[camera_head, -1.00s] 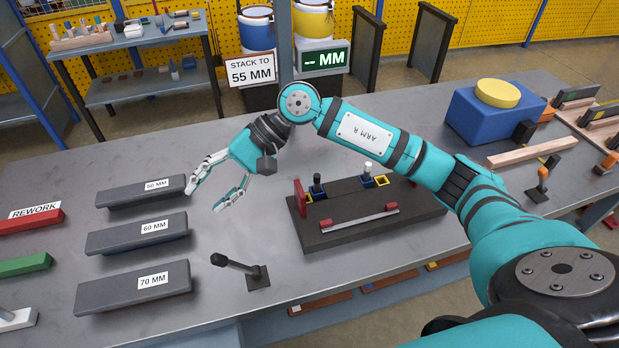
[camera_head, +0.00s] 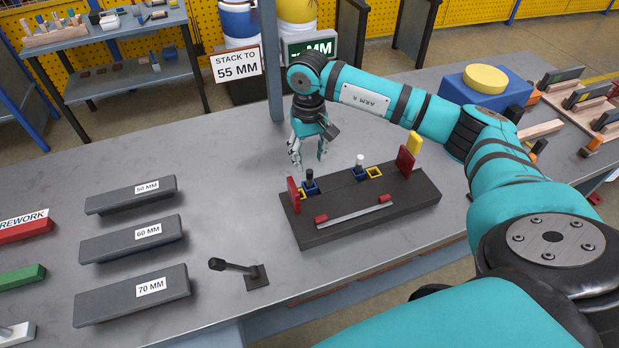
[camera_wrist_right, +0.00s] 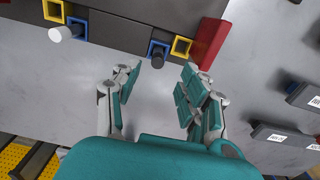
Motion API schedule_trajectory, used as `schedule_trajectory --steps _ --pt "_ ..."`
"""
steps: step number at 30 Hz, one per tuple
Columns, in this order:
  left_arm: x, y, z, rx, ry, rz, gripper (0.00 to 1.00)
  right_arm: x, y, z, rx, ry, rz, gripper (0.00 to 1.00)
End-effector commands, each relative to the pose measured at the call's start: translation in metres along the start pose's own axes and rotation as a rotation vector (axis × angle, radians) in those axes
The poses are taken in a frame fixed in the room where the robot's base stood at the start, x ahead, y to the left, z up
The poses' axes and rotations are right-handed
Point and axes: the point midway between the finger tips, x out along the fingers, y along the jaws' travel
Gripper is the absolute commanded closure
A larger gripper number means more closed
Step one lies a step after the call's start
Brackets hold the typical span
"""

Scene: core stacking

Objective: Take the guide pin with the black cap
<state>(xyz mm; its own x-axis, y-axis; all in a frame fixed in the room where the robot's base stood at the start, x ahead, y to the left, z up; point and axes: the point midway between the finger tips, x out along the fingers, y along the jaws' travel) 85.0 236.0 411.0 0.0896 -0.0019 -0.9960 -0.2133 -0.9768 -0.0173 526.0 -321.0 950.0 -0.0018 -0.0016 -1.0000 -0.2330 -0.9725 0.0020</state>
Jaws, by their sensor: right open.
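The guide pin with the black cap (camera_head: 309,174) stands upright in a blue square holder at the left part of the dark fixture block. In the right wrist view its black cap (camera_wrist_right: 157,62) shows just beyond and between my spread fingers. A second pin with a white cap (camera_head: 360,159) stands to its right in another blue holder; it also shows in the right wrist view (camera_wrist_right: 60,34). My right gripper (camera_head: 308,160) is open and empty, pointing down above and just behind the black-capped pin. It appears apart from the pin. My left gripper is not in view.
The fixture block (camera_head: 340,228) has red end plates (camera_head: 405,160), yellow square frames and a rail in front. A black lever (camera_head: 240,267) stands left of it. A blue box (camera_head: 490,88) stands at the right. Table behind the block is clear.

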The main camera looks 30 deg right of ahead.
Motion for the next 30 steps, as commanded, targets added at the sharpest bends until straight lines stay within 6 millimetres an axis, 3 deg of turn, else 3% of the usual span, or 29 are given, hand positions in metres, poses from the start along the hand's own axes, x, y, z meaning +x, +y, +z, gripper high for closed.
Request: schedule_trajectory --steps 10,18,26,30 --pt "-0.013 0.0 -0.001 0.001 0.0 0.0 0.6 0.029 0.001 -0.001 0.002 -0.002 -0.001 0.57" --pt "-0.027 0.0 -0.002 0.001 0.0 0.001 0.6 0.067 0.003 -0.003 0.001 -0.001 -0.002 0.57" --pt "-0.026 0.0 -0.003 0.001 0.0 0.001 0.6 0.072 0.003 -0.003 0.001 0.001 -0.002 0.57" --pt "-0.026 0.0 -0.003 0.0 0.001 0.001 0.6 0.072 0.003 -0.003 0.001 0.001 -0.002 0.71"
